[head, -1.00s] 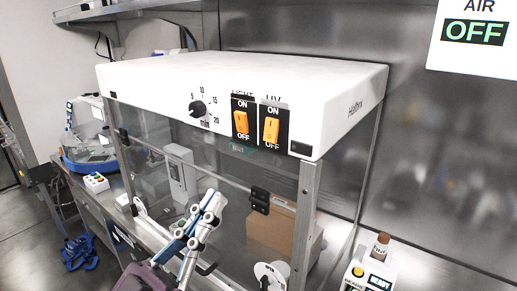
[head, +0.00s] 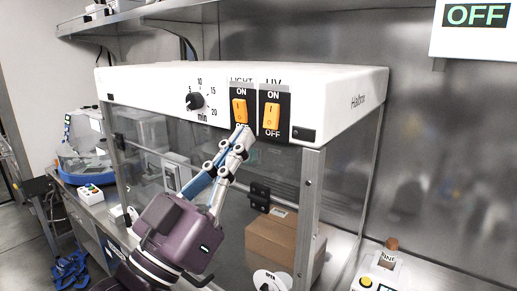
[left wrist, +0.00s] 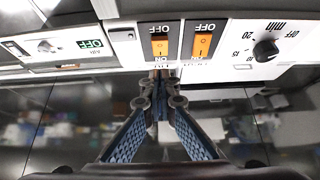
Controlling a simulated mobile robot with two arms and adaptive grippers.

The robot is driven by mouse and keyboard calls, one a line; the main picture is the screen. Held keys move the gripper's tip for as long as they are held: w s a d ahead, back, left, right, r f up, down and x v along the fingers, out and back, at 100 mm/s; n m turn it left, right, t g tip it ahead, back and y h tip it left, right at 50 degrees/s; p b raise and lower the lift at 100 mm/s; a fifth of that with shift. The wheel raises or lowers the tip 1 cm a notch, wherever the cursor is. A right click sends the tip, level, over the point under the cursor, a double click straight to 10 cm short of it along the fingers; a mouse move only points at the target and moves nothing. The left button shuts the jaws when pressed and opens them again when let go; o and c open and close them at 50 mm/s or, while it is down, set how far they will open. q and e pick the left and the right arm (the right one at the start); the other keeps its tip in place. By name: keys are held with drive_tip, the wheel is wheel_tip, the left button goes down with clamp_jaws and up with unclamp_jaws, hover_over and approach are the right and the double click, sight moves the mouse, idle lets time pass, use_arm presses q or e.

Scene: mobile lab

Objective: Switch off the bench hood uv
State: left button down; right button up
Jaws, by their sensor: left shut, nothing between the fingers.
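The bench hood (head: 240,85) has a white top panel with two orange rocker switches, each labelled ON above and OFF below. The UV switch (head: 271,116) is the right one in the head view. The LIGHT switch (head: 240,111) is just left of it. In the upside-down left wrist view, the UV switch (left wrist: 160,46) is left of the LIGHT switch (left wrist: 203,44). My left gripper (head: 243,133) is shut and empty, its tips in front of the panel's lower edge, overlapping the LIGHT switch's OFF label. I cannot tell whether it touches. My right gripper is not in view.
A timer knob (head: 195,101) sits left of the switches. Below the panel are the hood's clear front and a metal post (head: 309,200). A cardboard box (head: 283,240) stands inside. An AIR sign reading OFF (head: 475,15) hangs on the wall at right.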

sight(270, 122)
use_arm(q)
drive_tip(key=w+d, duration=0.1)
drive_tip(key=w+d+b, duration=0.1)
drive_tip(key=w, duration=0.1)
drive_tip(key=shift+d+r, duration=0.15)
drive_tip(key=shift+d, duration=0.05)
drive_tip(key=shift+w+d+b, duration=0.3)
drive_tip(key=shift+w+b, duration=0.05)
drive_tip(key=shift+w, duration=0.2)
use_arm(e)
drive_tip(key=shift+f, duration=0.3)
use_arm(q)
drive_tip(key=shift+s, duration=0.1)
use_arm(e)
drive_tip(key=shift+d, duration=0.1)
use_arm(q)
drive_tip(key=b, duration=0.1)
drive_tip(key=f+b, duration=0.1)
drive_tip(key=b, duration=0.1)
drive_tip(key=shift+w+d+f+t, duration=0.1)
drive_tip(key=shift+w+d+t, duration=0.1)
drive_tip(key=shift+w+t, duration=0.2)
drive_tip(key=shift+r+h, duration=0.25)
drive_tip(key=shift+h, duration=0.05)
drive_tip(key=shift+w, duration=0.1)
drive_tip(key=shift+r, duration=0.1)
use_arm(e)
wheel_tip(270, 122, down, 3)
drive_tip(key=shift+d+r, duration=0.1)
